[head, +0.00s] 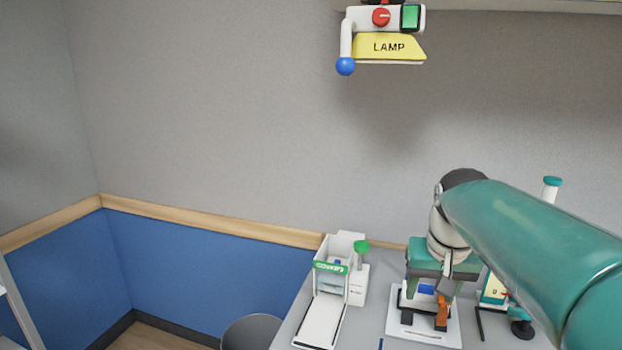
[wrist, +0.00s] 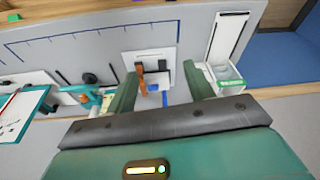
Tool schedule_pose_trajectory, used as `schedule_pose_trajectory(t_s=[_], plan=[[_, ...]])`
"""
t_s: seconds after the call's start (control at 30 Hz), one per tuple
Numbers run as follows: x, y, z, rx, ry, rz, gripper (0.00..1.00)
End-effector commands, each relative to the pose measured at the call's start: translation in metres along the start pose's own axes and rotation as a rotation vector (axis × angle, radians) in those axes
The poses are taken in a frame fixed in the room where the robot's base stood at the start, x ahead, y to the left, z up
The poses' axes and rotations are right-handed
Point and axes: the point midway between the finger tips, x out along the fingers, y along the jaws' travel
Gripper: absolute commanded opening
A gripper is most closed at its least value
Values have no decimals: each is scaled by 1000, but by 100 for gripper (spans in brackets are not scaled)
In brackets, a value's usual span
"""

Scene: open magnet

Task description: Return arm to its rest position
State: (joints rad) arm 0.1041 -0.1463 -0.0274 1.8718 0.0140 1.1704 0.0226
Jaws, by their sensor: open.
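My gripper (head: 428,292) is at the right of the head view, above the table. My teal arm reaches to it from the right edge. In the wrist view my gripper (wrist: 158,84) shows two green fingers spread apart with nothing held between them. Beyond them is a white plate (wrist: 163,53) with an orange block (wrist: 139,78), a black part (wrist: 163,65) and some blue. The plate (head: 425,331) also shows in the head view, partly hidden by the gripper. I cannot tell whether the fingers touch anything on it.
A white box labelled COVERS (head: 332,268) with a green knob stands left of the gripper. A green-and-white stand (head: 494,287) is partly behind my arm. A yellow LAMP panel (head: 389,47) hangs high above. A dark round object (head: 252,332) sits beside the table. The space above the table's left is clear.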

Motion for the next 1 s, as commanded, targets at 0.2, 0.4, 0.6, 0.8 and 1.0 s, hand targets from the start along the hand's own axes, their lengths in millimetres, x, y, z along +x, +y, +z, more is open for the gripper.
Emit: schedule_pose_trajectory(t_s=[0.2,0.4,0.6,0.8,1.0], plan=[[-6,-16,76,-62,99,-14,53],[6,-24,140,-117,185,-26,53],[23,-27,177,-149,237,-33,53],[26,-27,183,-155,245,-34,53],[26,-27,182,-154,244,-34,53]])
